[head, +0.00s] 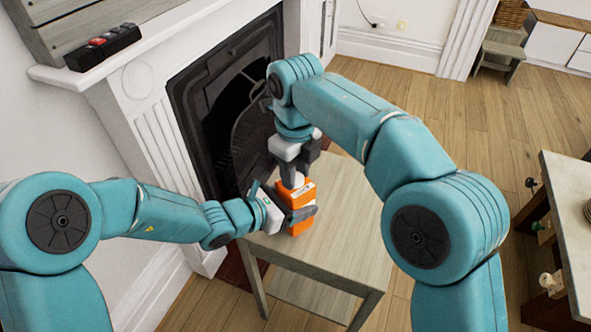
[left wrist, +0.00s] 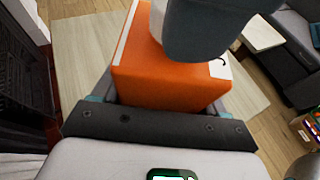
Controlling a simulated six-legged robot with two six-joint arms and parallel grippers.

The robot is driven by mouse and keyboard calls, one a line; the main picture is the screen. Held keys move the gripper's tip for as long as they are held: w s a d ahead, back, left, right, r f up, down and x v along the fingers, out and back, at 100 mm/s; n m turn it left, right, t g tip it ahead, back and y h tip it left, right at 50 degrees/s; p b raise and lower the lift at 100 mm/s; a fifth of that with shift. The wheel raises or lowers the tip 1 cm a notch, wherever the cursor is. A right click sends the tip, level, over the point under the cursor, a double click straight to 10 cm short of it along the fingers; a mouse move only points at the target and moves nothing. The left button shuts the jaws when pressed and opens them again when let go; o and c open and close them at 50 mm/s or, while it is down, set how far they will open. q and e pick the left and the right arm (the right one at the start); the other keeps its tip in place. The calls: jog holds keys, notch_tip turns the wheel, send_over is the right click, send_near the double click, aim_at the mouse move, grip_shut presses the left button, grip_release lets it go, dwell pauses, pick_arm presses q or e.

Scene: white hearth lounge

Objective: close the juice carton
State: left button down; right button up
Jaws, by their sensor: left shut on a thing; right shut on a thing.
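The orange juice carton (head: 302,195) stands upright on a small wooden side table (head: 345,240). My left gripper (head: 302,214) is shut on the lower part of the carton from the left. In the left wrist view the carton (left wrist: 165,85) fills the space between the fingers. My right gripper (head: 294,175) comes from above and is shut on a pale cap (head: 293,181) at the carton's top. Whether the cap is seated on the spout cannot be told. In the left wrist view my right gripper, a grey shape, hides part of the carton top.
A white fireplace with a black insert (head: 215,110) stands close behind the table on the left. A dark box with red parts (head: 103,45) lies on the mantel. A counter (head: 570,215) stands at the right. The table's right side is clear.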

jog(key=o, duration=1)
jog(key=shift+r, duration=0.15)
jog(key=shift+r, duration=2.15)
jog(key=shift+c, duration=0.4)
